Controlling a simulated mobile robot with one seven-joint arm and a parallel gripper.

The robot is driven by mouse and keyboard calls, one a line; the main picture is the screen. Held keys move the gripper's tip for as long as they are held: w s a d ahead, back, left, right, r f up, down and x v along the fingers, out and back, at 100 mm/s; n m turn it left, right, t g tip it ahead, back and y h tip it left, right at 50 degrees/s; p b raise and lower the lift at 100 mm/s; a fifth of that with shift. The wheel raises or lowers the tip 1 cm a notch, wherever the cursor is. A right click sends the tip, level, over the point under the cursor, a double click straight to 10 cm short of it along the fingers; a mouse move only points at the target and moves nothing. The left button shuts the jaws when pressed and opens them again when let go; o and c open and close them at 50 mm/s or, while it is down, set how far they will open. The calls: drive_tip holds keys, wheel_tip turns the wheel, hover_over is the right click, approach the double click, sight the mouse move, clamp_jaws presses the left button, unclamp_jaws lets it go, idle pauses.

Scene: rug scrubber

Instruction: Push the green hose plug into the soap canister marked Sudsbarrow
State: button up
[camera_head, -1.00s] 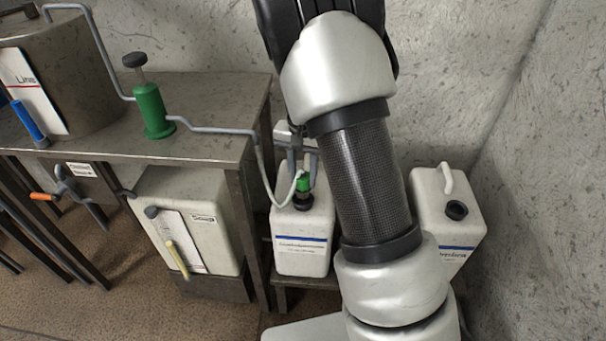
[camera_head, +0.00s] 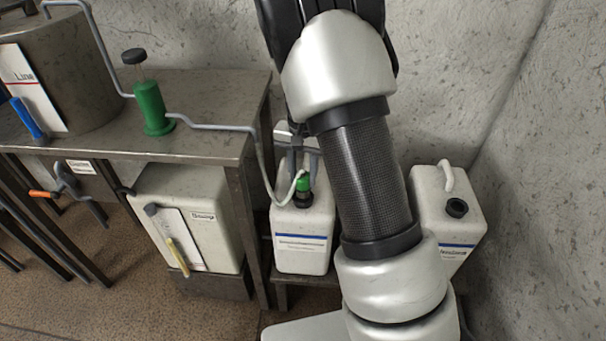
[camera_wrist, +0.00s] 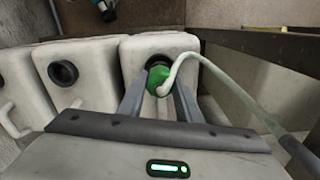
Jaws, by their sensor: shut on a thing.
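The green hose plug (camera_head: 303,183) sits at the black mouth (camera_head: 302,200) of the white canister with a blue-striped label (camera_head: 302,241), left of my arm. The label's print is too blurred to read surely. My gripper (camera_head: 301,152), partly hidden behind my arm, is shut on the plug from above. In the wrist view the green plug (camera_wrist: 157,78) is between my fingers (camera_wrist: 159,92), its front end over the dark mouth (camera_wrist: 159,60). I cannot tell how deep it is. A pale hose (camera_wrist: 196,58) curves from the plug.
Another white canister (camera_head: 447,235) stands right of my arm; the wrist view shows several in a row. A metal table (camera_head: 205,120) at left carries a green hand pump (camera_head: 152,108) and a drum (camera_head: 75,85). A white box tank (camera_head: 205,240) stands under it. Concrete walls close the right.

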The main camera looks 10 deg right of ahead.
drive_tip(key=shift+f, duration=0.15)
drive_tip(key=shift+f+b, duration=0.55)
drive_tip(key=shift+f, duration=0.3)
drive_tip(key=shift+f, duration=0.1)
drive_tip(key=o, duration=1.3)
drive_tip(key=shift+c, duration=0.2)
wheel_tip(320, 180, up, 17)
drive_tip(key=p, duration=0.4)
drive_tip(key=shift+r+p, duration=0.2)
drive_tip(key=shift+p, duration=0.1)
